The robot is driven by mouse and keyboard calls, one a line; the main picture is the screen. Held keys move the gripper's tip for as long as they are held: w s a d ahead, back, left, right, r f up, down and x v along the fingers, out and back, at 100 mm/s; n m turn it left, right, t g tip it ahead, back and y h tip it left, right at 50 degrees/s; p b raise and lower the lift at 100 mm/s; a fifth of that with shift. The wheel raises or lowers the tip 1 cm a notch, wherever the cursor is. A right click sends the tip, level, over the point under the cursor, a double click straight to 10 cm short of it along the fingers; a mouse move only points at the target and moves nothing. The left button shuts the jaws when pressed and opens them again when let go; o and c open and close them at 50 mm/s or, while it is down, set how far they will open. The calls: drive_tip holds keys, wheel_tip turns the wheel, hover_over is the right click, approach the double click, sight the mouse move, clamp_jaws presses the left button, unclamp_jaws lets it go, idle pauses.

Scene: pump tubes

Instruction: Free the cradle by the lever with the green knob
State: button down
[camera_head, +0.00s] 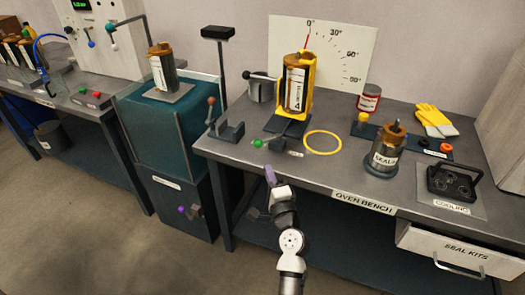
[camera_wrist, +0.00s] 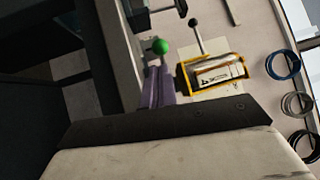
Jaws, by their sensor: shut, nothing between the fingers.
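The yellow cradle (camera_head: 306,98) stands upright on the oven bench, holding a copper-topped canister (camera_head: 292,90) with a white label. The cradle also shows in the wrist view (camera_wrist: 185,80). The lever's green knob (camera_head: 257,143) sits low at the bench's front, left of and below the cradle. In the wrist view the green knob (camera_wrist: 161,46) appears just beyond my fingertips. My gripper (camera_head: 270,174), with purple fingers, is shut and empty near the bench's front edge. Its fingers also show in the wrist view (camera_wrist: 155,88). I cannot tell whether they touch the knob.
A dial board (camera_head: 345,50) stands behind the cradle. A black-knobbed lever (camera_head: 250,75) is left of it. A yellow ring (camera_head: 322,150) lies to the right, before a metal seal canister (camera_head: 384,155).

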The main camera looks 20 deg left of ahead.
sight(262, 164)
drive_tip(key=p+x, duration=0.1)
drive_tip(key=x, duration=0.6)
drive_tip(key=shift+p, duration=0.35)
